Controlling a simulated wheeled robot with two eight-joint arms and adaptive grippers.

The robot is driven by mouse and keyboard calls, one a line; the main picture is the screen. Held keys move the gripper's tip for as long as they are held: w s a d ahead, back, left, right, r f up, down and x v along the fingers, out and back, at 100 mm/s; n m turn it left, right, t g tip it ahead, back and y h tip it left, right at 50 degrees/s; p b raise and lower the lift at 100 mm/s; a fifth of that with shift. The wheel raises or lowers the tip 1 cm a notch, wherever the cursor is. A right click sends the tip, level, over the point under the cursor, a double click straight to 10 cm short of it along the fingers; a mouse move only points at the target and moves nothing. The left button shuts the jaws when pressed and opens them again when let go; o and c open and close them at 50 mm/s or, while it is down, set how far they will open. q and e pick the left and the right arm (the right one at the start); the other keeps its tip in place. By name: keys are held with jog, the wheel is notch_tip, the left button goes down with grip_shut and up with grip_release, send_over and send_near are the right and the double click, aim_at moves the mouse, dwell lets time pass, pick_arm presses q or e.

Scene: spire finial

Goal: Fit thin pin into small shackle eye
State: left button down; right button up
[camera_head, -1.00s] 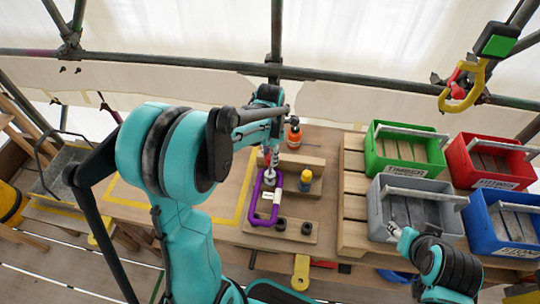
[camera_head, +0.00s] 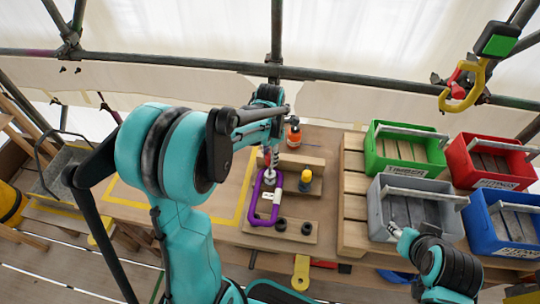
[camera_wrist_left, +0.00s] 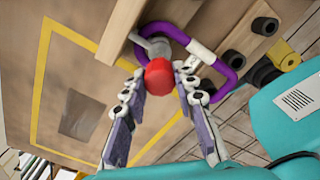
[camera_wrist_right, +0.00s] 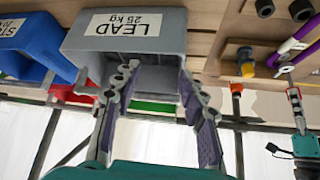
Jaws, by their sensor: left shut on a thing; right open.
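My left gripper (camera_head: 270,156) is shut on the red-headed pin. In the left wrist view the pin's red head (camera_wrist_left: 158,76) sits between the fingertips, with a grey metal part (camera_wrist_left: 155,47) beyond it. The purple shackle (camera_head: 256,203) lies on the wooden board below the left gripper, with a white tag on it. Its purple bow (camera_wrist_left: 233,62) passes close by the grey part; I cannot tell whether the pin is inside an eye. My right gripper (camera_wrist_right: 152,90) is open and empty, in front of the grey LEAD bin (camera_wrist_right: 125,30).
A yellow and dark piece (camera_head: 305,182) stands on the board (camera_head: 295,205) beside the shackle, with two dark rings (camera_head: 281,224) in front. An orange bottle (camera_head: 294,134) stands behind. Green (camera_head: 405,150), red (camera_head: 490,165) and blue (camera_head: 505,225) bins stand right.

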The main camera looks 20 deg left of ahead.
aim_at(270, 172)
pick_arm(q)
jog(key=shift+f+b, duration=2.8)
jog(key=shift+f, duration=0.7)
jog(key=c, duration=1.1)
grip_release()
jog(key=shift+r, duration=0.1)
notch_tip(270, 172, up, 12)
